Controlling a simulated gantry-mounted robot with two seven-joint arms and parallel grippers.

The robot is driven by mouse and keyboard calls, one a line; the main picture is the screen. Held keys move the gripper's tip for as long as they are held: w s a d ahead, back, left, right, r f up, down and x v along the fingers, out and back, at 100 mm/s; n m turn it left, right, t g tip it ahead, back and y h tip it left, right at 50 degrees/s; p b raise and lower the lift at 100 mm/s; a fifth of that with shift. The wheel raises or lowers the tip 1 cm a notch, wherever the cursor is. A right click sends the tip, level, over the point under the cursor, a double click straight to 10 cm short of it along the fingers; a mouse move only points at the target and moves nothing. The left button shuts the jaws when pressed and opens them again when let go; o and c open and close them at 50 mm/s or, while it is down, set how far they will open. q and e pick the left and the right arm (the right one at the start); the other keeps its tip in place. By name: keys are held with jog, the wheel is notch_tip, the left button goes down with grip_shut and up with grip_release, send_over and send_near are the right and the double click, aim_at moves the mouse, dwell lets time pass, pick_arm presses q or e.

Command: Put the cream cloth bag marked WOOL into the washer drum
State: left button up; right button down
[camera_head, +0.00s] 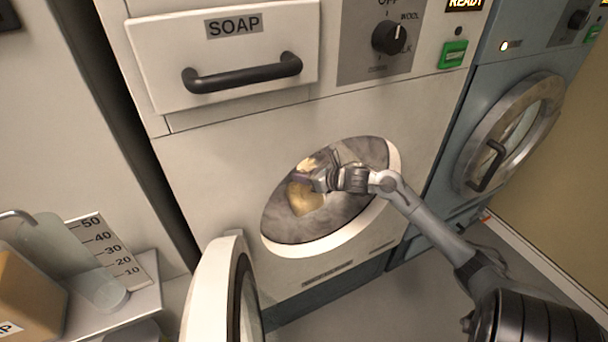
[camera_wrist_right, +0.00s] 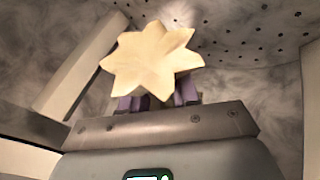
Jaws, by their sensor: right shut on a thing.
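The cream cloth bag (camera_head: 305,197) is in the round opening of the washer drum (camera_head: 345,210), partly hidden behind my right gripper. No WOOL mark can be read on it. My right gripper (camera_head: 311,179) reaches into the opening from the right and is shut on the bag. In the right wrist view the bag's star-shaped gathered top (camera_wrist_right: 152,60) stands above the purple fingertips (camera_wrist_right: 158,101), with the perforated drum wall (camera_wrist_right: 240,40) behind it. The washer door (camera_head: 212,290) stands open at the lower left. My left gripper is not in view.
Above the opening are a SOAP drawer (camera_head: 225,60) with a black handle, a dial (camera_head: 389,37) and a green button (camera_head: 453,54). A blue washer (camera_head: 510,130) with a closed door stands at the right.

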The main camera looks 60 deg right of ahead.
aim_at(305, 188)
jog(key=f, duration=0.1)
jog(key=f+b, duration=0.2)
jog(key=shift+s+a, duration=0.1)
jog(key=shift+s, duration=0.15)
jog(key=shift+w+f+b, duration=0.15)
jog(key=shift+f+b, duration=0.6)
jog(key=shift+f, duration=0.35)
jog(key=c, duration=1.1)
grip_release()
jog(key=o, duration=0.3)
jog(key=shift+o, duration=0.2)
jog(key=shift+f, duration=0.15)
